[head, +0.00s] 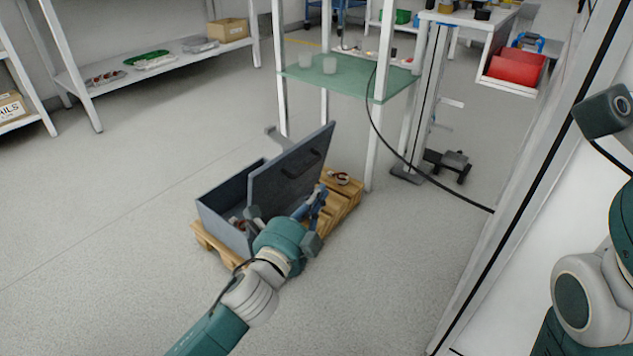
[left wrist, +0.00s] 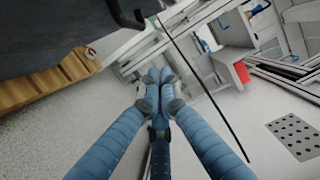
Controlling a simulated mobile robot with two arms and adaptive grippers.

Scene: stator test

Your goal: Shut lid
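A grey-blue box (head: 222,212) stands on the wooden pallet with some small items inside. Its lid (head: 278,185) is raised and steeply tilted, with a dark handle (head: 316,161) on its outer face. The lid shows as a dark panel in the left wrist view (left wrist: 60,35), with part of the handle at the top. My left gripper (head: 320,192) is in front of the lid's outer face, near its lower right part. In the left wrist view its blue fingers (left wrist: 160,78) come together at the tips with nothing between them. My right gripper is out of view.
The pallet (head: 348,200) carries a roll of tape (head: 340,178). A white-framed rack with a green shelf (head: 345,80) stands close behind the box. A black cable (head: 410,163) hangs from it to the right. The floor to the left is clear.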

